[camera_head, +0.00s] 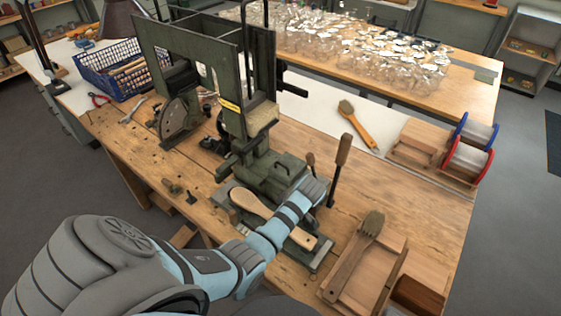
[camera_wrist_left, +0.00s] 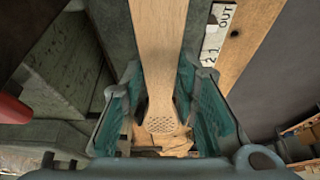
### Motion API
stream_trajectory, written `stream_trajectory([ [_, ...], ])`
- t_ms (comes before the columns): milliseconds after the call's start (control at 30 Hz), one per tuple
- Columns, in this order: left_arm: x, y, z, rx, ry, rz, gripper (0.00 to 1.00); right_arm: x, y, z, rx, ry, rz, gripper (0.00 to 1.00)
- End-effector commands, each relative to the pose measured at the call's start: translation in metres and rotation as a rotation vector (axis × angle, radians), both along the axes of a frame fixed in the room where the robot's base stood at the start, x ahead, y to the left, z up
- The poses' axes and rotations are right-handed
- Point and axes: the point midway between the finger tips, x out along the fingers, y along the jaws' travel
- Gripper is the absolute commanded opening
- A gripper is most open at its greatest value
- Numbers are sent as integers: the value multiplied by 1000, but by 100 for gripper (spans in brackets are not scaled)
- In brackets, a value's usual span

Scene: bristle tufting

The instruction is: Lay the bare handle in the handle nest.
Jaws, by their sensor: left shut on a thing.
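The bare handle (camera_head: 252,204) is pale wood, and in the head view it passes behind my left arm, its other end showing on the right of the arm. In the left wrist view the handle (camera_wrist_left: 157,45) runs between the fingers, with a patch of small holes at its lower end. My left gripper (camera_wrist_left: 158,82) is shut on it, teal pads on both sides; in the head view my arm hides the jaws. A grey metal fixture (camera_head: 318,262) lies under the handle, in front of the machine. The nest's seat is hidden; I cannot tell whether the handle touches it. My right gripper is not in view.
The green tufting machine (camera_head: 245,100) stands behind the handle. A wood-gripped lever (camera_head: 343,150) rises beside my wrist. A blue basket (camera_head: 84,68) stands back left.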

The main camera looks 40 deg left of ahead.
Motion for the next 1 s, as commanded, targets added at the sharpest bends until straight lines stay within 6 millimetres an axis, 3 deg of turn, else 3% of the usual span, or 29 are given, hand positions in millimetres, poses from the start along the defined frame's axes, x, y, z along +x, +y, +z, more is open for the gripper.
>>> stream_trajectory([
  [500,0,0,-8,0,0,0,0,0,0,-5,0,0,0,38],
  [533,0,0,-8,0,0,0,33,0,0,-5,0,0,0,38],
  [633,0,0,-8,0,0,0,49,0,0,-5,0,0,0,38],
  [867,0,0,-8,0,0,0,51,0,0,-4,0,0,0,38],
  [1000,0,0,-8,0,0,0,68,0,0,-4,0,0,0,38],
])
